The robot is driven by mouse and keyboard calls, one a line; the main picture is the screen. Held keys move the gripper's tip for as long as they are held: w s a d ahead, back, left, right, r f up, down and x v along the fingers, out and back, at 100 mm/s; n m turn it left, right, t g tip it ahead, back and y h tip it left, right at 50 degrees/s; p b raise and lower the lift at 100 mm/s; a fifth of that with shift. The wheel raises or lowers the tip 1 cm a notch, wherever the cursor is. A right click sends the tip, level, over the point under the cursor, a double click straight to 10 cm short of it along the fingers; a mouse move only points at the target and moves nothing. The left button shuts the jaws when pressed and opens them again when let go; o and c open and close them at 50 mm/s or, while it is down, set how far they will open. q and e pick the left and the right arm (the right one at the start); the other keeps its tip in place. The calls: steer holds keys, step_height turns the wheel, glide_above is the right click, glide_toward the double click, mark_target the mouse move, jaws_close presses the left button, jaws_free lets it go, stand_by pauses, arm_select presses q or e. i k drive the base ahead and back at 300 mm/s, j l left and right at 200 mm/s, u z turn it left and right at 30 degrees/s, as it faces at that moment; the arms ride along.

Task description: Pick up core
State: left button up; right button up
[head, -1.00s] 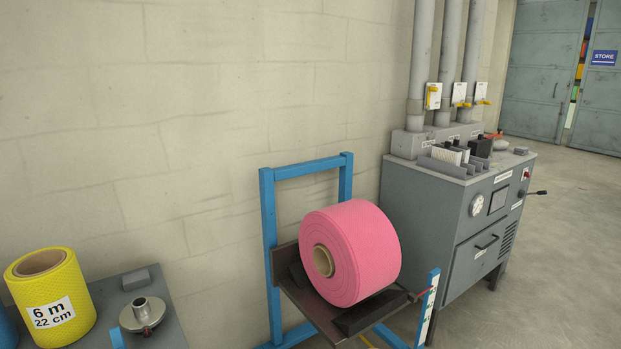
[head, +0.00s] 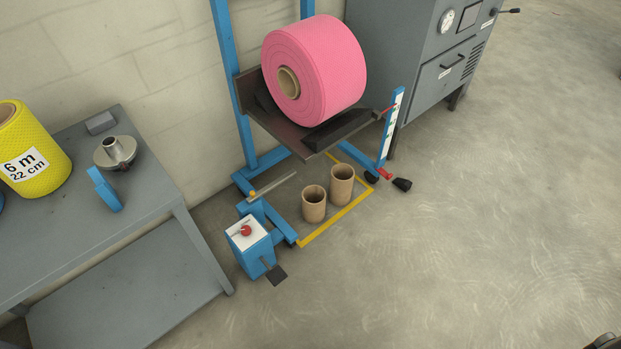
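Two brown cardboard cores stand upright on the floor in the head view. The left core (head: 314,204) is a little shorter in the picture and nearer. The right core (head: 342,185) stands close beside it, slightly farther back. Another core (head: 288,83) sits inside the pink roll (head: 322,70) on the blue lift stand, with only its end showing. Neither gripper can be made out. A small dark shape at the bottom right corner is too cut off to identify.
The blue stand's frame (head: 249,165) and tilted dark cradle (head: 301,136) rise behind the cores. A blue pedal box (head: 249,247) stands left of them. Yellow floor tape (head: 335,217) edges their spot. A grey table (head: 150,197) is at left. Floor at right is clear.

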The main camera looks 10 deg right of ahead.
mark_target(313, 197)
steer(key=i+l, duration=0.75)
steer(key=i, duration=0.05)
